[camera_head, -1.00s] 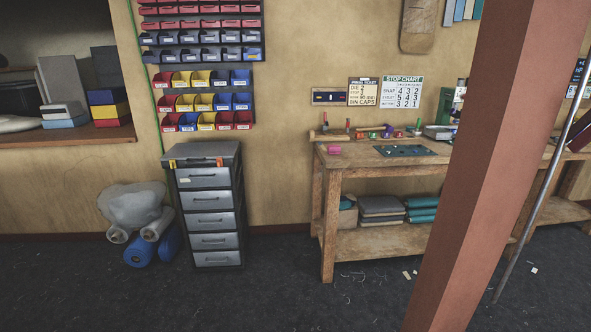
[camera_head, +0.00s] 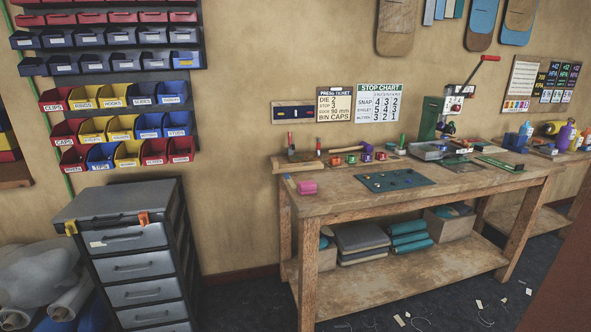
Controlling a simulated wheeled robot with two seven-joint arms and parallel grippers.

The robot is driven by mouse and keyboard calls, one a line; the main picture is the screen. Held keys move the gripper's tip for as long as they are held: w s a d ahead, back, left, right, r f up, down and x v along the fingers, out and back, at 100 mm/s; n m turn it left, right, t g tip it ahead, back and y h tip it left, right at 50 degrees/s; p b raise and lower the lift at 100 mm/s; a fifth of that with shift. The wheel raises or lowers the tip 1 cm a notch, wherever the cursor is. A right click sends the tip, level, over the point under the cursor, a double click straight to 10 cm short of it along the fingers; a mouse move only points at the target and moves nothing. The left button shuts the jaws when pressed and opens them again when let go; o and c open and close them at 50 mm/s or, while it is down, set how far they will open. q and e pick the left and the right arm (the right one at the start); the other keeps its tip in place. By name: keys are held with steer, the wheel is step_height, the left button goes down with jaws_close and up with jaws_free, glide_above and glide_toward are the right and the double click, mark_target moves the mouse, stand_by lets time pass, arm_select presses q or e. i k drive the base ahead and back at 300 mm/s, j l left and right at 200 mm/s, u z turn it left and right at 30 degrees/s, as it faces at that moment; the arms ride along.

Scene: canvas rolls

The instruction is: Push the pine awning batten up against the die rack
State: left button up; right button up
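The wooden workbench (camera_head: 420,186) stands right of the middle. A low wooden rack with small red, purple and green dies (camera_head: 366,157) runs along its back edge and looks like the die rack. A pine batten cannot be made out for sure; a thin pale strip (camera_head: 291,185) lies at the bench's left end, too small to identify. Neither of my grippers is in view.
A grey drawer cabinet (camera_head: 130,240) stands left of the bench, beside rolls of material (camera_head: 48,285). A pink block (camera_head: 307,188) and a green mat (camera_head: 395,181) lie on the bench, with a green press (camera_head: 432,118) behind. A reddish post (camera_head: 565,285) is at lower right.

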mark_target(275, 169)
steer(key=i+j+z, duration=0.45)
steer(key=i+j, duration=0.3)
